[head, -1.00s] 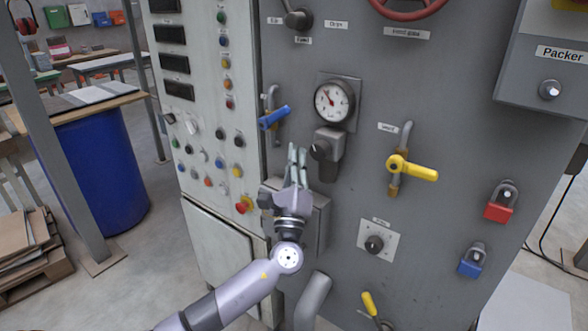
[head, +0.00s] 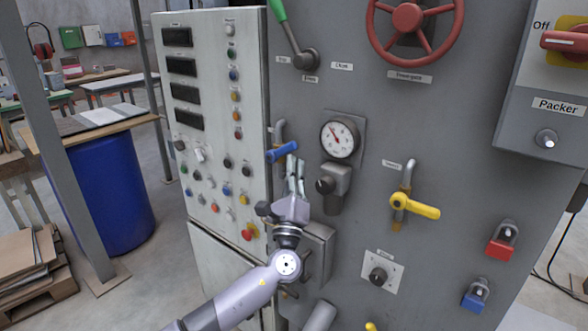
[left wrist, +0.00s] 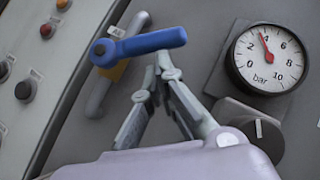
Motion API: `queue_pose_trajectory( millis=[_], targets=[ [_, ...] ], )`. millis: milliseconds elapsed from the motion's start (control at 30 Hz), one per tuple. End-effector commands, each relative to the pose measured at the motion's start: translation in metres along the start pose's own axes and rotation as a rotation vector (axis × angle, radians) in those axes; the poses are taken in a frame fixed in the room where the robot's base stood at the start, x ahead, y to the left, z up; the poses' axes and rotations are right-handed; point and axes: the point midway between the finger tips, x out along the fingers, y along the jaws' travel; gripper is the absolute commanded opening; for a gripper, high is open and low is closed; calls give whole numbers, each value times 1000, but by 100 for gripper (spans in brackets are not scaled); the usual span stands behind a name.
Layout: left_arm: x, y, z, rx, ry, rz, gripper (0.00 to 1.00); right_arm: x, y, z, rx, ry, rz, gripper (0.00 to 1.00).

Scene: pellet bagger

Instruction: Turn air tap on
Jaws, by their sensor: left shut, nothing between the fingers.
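The air tap has a blue lever handle (head: 283,152) on a small bent pipe at the left edge of the grey panel. The handle sticks out to the right across the pipe. It also shows in the left wrist view (left wrist: 150,42), with a small label beside it too blurred to read surely. My left gripper (head: 295,160) is shut and empty, with its fingertips pointing up by the free end of the handle. In the left wrist view the fingertips (left wrist: 164,66) are just below that end; I cannot tell whether they touch. My right gripper is not in view.
A pressure gauge (head: 340,138) and a dark regulator knob (head: 327,185) are close to the right of the gripper. A yellow-handled water tap (head: 415,206) is further right. The white button panel (head: 212,120) stands to the left, and a grey box (head: 320,240) is below.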

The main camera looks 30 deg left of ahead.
Motion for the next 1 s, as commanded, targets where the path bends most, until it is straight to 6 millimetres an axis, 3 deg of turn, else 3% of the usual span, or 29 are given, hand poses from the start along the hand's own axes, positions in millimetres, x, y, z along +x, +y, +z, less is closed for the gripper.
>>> queue_pose_trajectory(
  millis=[667,1000],
  targets=[
    [8,-9,8,-104,-1,101,0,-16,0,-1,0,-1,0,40],
    [23,-21,24,-290,-2,285,0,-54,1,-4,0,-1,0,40]
  ],
)
